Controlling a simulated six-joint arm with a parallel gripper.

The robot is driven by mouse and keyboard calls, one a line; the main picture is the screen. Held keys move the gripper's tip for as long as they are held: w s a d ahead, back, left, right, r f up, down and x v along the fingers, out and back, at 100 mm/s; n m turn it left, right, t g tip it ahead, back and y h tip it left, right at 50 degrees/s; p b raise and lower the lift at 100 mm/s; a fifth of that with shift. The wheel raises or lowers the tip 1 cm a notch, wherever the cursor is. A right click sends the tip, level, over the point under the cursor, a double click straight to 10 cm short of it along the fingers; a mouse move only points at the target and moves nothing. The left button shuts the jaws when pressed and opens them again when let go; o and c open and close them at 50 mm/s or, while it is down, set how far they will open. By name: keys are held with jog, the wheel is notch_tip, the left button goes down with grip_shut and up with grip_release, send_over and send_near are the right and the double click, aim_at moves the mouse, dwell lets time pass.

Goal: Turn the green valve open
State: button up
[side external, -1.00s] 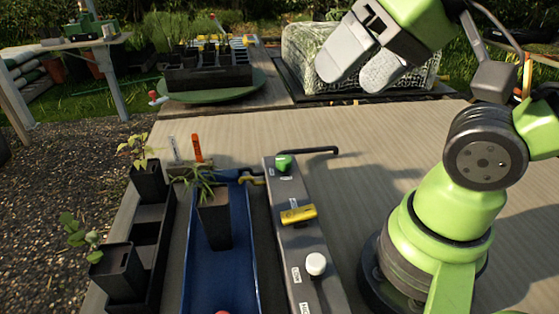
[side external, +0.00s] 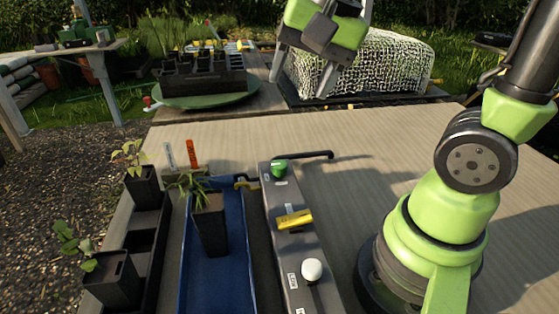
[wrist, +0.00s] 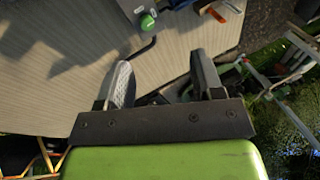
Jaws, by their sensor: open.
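The green valve (side external: 280,168) is a small knob at the far end of a long grey panel. It also shows near the top of the wrist view (wrist: 147,22). Below it on the panel are a yellow handle (side external: 295,219) and a white knob (side external: 312,269). My gripper (side external: 302,76) is open and empty, high above the far side of the table and apart from the valve. In the wrist view its two fingers (wrist: 161,66) are spread, with the valve beyond their tips.
A blue trough (side external: 228,275) with a potted plant (side external: 210,228) stands left of the panel. A black tray (side external: 152,262) holds more pots. A dark bent pipe (side external: 312,155) runs right from the panel's far end. The table (side external: 390,150) to the right is largely bare.

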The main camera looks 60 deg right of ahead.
jog(key=w+d+f+m+g, duration=0.2)
jog(key=w+d+f+m, duration=0.1)
jog(key=w+f+m, duration=0.1)
jog(key=m+g, duration=0.2)
jog(key=m, duration=0.3)
send_near(280, 164)
jog(key=shift+h, duration=0.3)
jog(key=f, duration=0.9)
jog(key=shift+a+f, duration=0.25)
jog(key=c, duration=0.9)
